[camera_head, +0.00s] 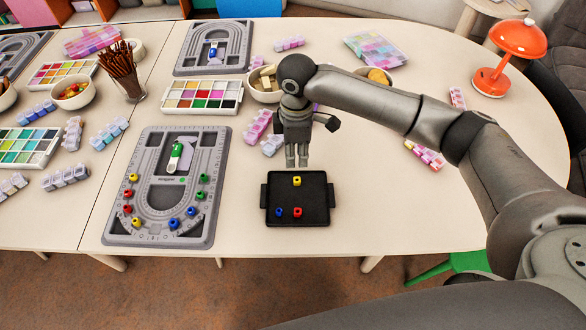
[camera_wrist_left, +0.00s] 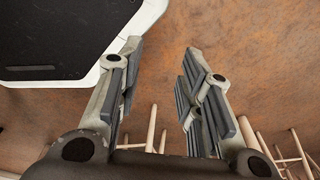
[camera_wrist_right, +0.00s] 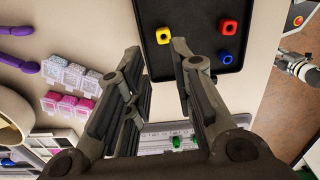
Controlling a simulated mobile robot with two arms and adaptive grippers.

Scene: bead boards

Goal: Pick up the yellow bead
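A yellow bead (camera_head: 297,181) sits near the back edge of the black tray (camera_head: 313,208). A blue bead (camera_head: 279,212) and a red bead (camera_head: 298,212) sit nearer the tray's front. My right gripper (camera_head: 297,162) points down above the tray's back edge, just behind the yellow bead. In the right wrist view, this gripper (camera_wrist_right: 155,50) is open and empty, and the yellow bead (camera_wrist_right: 163,36) shows just beyond its fingertips. My left gripper (camera_wrist_left: 163,50) is open and empty above the brown floor in the left wrist view. It is outside the head view.
A grey bead board (camera_head: 117,200) with several coloured beads, including yellow ones, lies left of the tray. Clear and pink bead boxes (camera_head: 258,127) and a bowl (camera_head: 265,91) stand behind. The table (camera_head: 420,205) is clear right of the tray.

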